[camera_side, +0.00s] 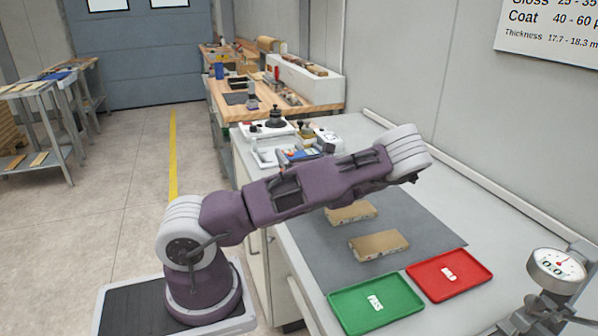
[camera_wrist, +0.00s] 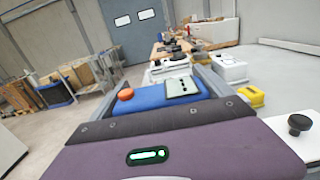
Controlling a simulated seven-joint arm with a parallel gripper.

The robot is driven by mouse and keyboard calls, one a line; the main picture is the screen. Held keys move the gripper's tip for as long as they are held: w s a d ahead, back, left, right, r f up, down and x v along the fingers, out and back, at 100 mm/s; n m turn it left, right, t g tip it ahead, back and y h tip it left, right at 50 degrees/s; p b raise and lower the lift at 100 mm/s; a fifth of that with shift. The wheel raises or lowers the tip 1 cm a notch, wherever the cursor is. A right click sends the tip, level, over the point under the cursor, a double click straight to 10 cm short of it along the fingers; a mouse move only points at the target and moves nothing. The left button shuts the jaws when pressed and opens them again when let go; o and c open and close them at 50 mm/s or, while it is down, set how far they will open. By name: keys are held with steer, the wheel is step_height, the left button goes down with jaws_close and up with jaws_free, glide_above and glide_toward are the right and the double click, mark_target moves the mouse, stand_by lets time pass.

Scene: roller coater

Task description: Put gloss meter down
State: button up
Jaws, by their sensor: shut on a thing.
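The gloss meter (camera_wrist: 152,99) has a blue body with an orange knob and a pale panel on top. In the wrist view it sits between the grey fingers of my gripper (camera_wrist: 167,84), which is shut on it. In the side view a small blue and orange shape (camera_side: 301,153) shows just behind my arm; it appears to be the same meter, partly hidden. My gripper's fingers are mostly hidden there. I cannot tell whether the meter touches the bench (camera_side: 513,262).
Two tan blocks (camera_side: 378,245) lie on a grey mat (camera_side: 428,232). A green PASS tray (camera_side: 345,308) and a red tray (camera_side: 477,268) stand at the front. A dial gauge (camera_side: 556,268) is at right. White instruments (camera_wrist: 229,66) and yellow pieces (camera_wrist: 250,95) are near the meter.

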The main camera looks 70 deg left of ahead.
mark_target(317, 153)
steer(key=w+d+r, duration=0.3)
steer(key=w+d, duration=0.1)
steer(key=shift+r, duration=0.25)
steer(key=w+d, duration=0.5)
steer(key=d, duration=0.3)
steer(key=shift+t, duration=0.3)
steer(key=f, duration=0.9)
steer(key=shift+w+d+f, duration=0.15)
steer(key=shift+d+f, duration=0.2)
steer(key=shift+d, duration=0.05)
steer(key=shift+f, duration=0.1)
